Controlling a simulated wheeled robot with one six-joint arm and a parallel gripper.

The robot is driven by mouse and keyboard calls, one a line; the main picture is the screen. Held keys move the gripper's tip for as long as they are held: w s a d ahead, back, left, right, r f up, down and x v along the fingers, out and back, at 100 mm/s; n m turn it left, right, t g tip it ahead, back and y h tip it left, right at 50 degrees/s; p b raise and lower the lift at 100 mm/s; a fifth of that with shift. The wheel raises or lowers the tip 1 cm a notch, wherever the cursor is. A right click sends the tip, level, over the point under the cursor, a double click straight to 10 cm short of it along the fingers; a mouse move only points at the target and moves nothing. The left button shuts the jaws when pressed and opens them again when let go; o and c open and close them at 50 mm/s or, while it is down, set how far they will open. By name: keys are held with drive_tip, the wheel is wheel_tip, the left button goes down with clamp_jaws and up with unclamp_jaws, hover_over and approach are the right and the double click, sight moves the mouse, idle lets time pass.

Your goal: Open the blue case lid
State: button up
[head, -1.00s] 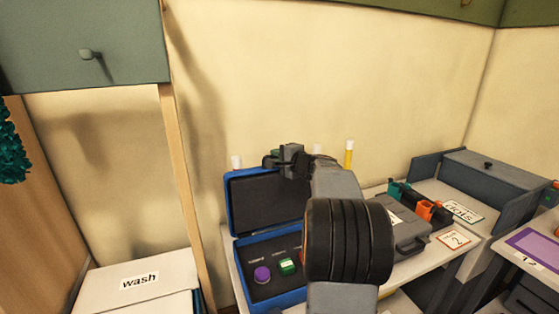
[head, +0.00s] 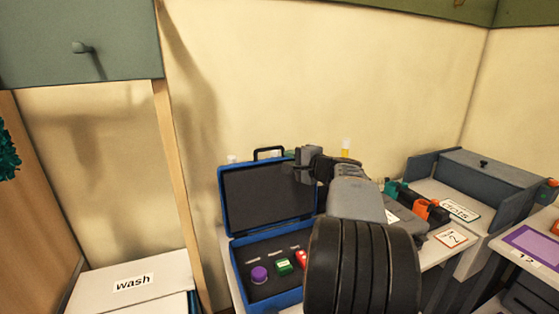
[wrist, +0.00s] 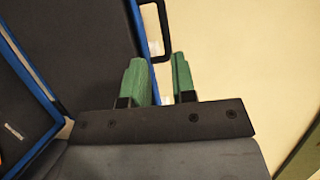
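The blue case (head: 226,218) stands open on the table, its lid (head: 268,194) raised to nearly upright and its dark lining facing me. A black handle (head: 269,150) sticks up from the lid's top edge; it also shows in the wrist view (wrist: 166,30). My gripper (head: 300,165) is at the lid's upper right corner. In the wrist view its green fingers (wrist: 160,80) are apart with nothing held between them. The lid's blue edge passes behind the left finger; whether they touch, I cannot tell. My arm hides the case's right part.
In the case are a purple knob (head: 259,274), a green block (head: 284,266) and a red item (head: 301,258). A grey case (head: 408,222) and an orange-and-teal item (head: 420,207) lie right of my arm. A white "wash" box (head: 105,285) stands left.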

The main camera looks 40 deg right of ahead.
drive_tip(key=shift+s+d+r+b, duration=0.15)
drive_tip(key=shift+s, duration=1.3)
drive_tip(key=shift+s+d+r+b, duration=0.1)
drive_tip(key=shift+s+r+b, duration=0.05)
drive_tip(key=shift+s, duration=1.3)
drive_tip(key=shift+f, duration=0.1)
drive_tip(key=s+a+f+n+g+p, duration=0.1)
drive_tip(key=s+a+f+n+g, duration=0.15)
drive_tip(key=a+f+g, duration=0.35)
drive_tip(key=s+a+f+n+g+p, duration=0.1)
drive_tip(key=s+a+f+n+g, duration=0.25)
drive_tip(key=f, duration=0.55)
drive_tip(key=s+a+n+g+h+p, duration=0.1)
drive_tip(key=s+a+n+g, duration=0.1)
drive_tip(key=a+n, duration=0.3)
drive_tip(key=s+a+f+n+g+p, duration=0.1)
drive_tip(key=s+a+n, duration=0.3)
drive_tip(key=a, duration=1)
drive_tip(key=n+p, duration=0.1)
drive_tip(key=n, duration=0.1)
drive_tip(key=shift+a+n+g+h, duration=0.25)
drive_tip(key=shift+n+g+h, duration=0.05)
drive_tip(key=shift+g+h, duration=0.1)
drive_tip(key=shift+f, duration=0.15)
